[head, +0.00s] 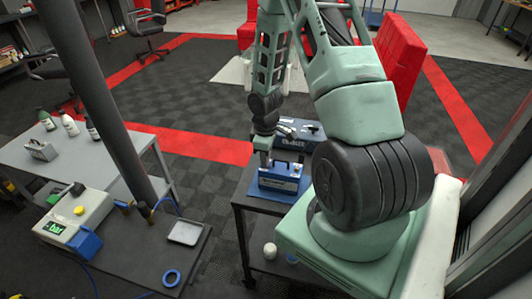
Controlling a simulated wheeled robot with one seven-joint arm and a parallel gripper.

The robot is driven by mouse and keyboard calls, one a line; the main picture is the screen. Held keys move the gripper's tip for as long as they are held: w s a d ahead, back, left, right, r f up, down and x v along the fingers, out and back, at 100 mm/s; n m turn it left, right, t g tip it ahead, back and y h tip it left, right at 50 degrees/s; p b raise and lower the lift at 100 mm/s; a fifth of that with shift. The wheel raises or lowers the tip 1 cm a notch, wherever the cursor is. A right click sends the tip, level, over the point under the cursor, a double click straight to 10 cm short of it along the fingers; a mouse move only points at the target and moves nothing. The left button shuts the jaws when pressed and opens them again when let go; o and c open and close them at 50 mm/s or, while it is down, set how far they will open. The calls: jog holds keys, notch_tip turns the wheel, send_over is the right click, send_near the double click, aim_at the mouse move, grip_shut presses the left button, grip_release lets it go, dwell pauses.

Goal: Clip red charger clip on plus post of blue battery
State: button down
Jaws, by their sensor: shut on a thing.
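The blue battery (285,179) stands on a dark cart beside my arm's base, with a pale label on its front. My gripper (264,158) points down over the left end of the battery's top. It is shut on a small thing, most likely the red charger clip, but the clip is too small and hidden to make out. I cannot tell whether it touches a post. The plus post is not clear at this size. A dark blue case with white lettering, perhaps the charger (298,138), stands just behind the battery.
A white cup or roll (270,250) sits on the cart's lower level. At left, a dark bench holds a device with a green display (67,220), a tray (186,232) and a blue ring (171,278). A grey table (115,150) holds bottles. Red barriers (398,65) stand behind.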

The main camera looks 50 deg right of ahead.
jog(key=c, duration=1.2)
grip_release()
notch_tip(320, 180, up, 17)
jog(key=shift+r+b, duration=0.2)
jog(key=shift+b, duration=0.15)
